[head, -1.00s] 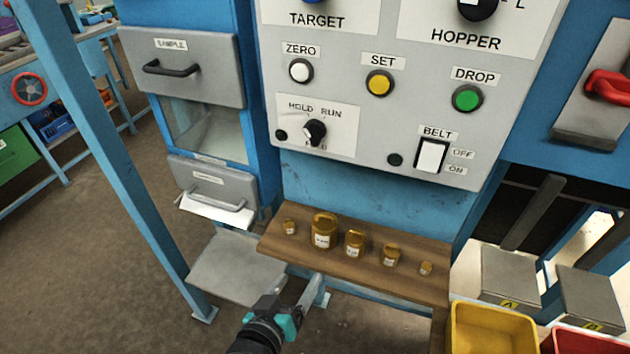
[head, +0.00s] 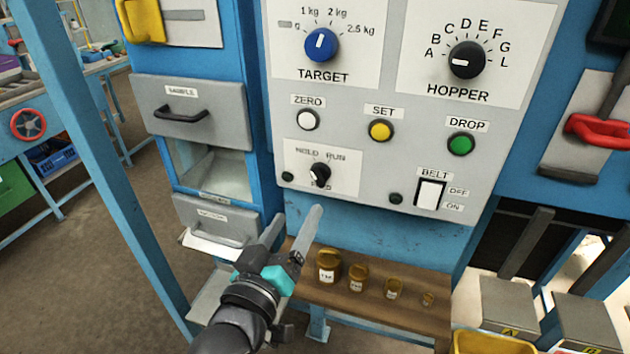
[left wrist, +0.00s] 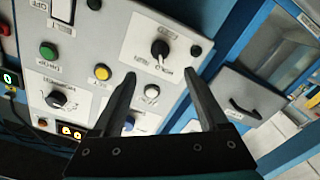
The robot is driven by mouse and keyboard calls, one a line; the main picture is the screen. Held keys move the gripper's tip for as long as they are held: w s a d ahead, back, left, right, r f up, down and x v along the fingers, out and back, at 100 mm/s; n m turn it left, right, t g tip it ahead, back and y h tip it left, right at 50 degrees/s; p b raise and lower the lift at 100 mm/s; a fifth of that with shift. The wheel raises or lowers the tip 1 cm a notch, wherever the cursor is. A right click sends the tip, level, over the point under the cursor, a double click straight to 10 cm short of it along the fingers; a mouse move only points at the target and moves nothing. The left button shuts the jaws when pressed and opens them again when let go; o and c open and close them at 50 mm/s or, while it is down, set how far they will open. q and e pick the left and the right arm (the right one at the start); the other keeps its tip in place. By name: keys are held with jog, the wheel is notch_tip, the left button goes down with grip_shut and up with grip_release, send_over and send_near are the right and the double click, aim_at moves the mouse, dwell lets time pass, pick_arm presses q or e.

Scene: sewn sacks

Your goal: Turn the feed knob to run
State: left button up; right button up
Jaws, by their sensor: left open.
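The feed knob (head: 320,174) is a small black knob on a white label marked HOLD at upper left and RUN at upper right. Its exact pointer direction is too small to tell. In the left wrist view the knob (left wrist: 160,48) appears beyond and between the fingertips. My left gripper (head: 297,216) is open and empty, below and a little left of the knob in the head view, fingers pointing up toward the panel. It also shows in the left wrist view (left wrist: 161,66), with nothing between its fingers. My right gripper is not in view.
The grey panel also carries the blue TARGET knob (head: 320,44), the HOPPER knob (head: 467,60), ZERO (head: 308,120), SET (head: 380,131) and DROP (head: 461,144) buttons and a BELT switch (head: 430,194). A wooden shelf (head: 400,312) with brass weights lies below. Grey drawers (head: 190,112) stand left.

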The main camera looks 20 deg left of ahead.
aim_at(316, 180)
pick_arm(q)
jog(key=w, duration=1)
jog(key=shift+w+d, duration=0.15)
jog(key=shift+w, duration=0.15)
grip_shut()
dwell(0.3)
